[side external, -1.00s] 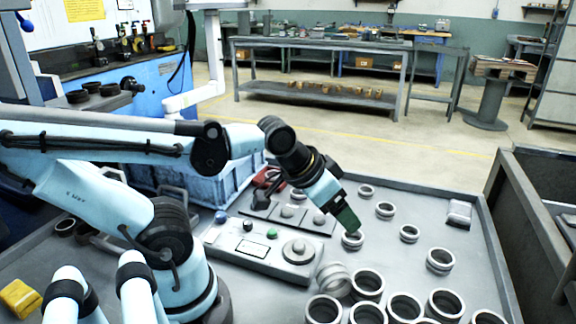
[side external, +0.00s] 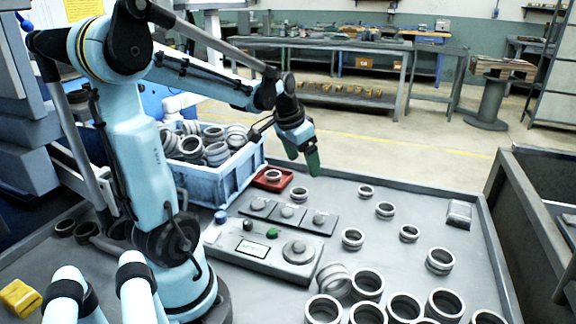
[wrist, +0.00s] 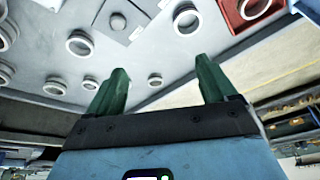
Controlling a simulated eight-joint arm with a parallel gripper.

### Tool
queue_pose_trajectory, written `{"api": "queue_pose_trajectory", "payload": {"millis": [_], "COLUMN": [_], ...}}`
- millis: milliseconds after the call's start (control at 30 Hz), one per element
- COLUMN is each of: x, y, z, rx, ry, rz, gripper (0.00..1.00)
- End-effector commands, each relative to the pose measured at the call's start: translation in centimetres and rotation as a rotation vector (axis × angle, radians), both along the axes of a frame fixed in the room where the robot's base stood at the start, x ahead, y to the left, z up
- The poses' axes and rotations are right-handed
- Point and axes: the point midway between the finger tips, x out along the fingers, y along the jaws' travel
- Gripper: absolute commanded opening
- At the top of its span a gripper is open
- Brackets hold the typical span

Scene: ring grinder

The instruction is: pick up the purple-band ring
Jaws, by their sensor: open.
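My gripper (side external: 302,160) is raised above the far side of the table, with its green fingers apart and nothing between them. In the wrist view my gripper (wrist: 160,78) is also open and empty. Below it in the side view is a grey ring (side external: 299,194), apart from the fingers. Several similar rings are spread to the right, such as one grey ring (side external: 366,191) and another grey ring (side external: 352,238). I cannot make out a purple band on any ring, so I cannot tell which is the purple-band ring.
A red tray (side external: 258,185) holding one ring sits beside a blue crate (side external: 205,185) full of rings. A control box (side external: 262,250) with buttons and dark square plates (side external: 288,215) lie mid-table. Larger rings (side external: 404,307) crowd the front. Free table lies between the scattered rings.

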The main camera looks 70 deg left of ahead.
Motion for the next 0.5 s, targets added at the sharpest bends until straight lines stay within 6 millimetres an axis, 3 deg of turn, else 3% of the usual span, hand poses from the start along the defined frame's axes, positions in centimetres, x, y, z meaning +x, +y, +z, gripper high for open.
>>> {"api": "queue_pose_trajectory", "payload": {"millis": [33,200,367,500], "x": [-0.3,-1.1,-1.1,-0.6], "y": [1.9,5.1,5.9,5.9], "z": [-0.4,-1.2,-2.1,-3.9], "rx": [-0.010,-0.034,-0.040,-0.040], "ry": [0.014,0.043,0.049,0.048], "rz": [0.018,0.029,0.029,0.028], "gripper": [0.85,0.85,0.85,0.85]}}
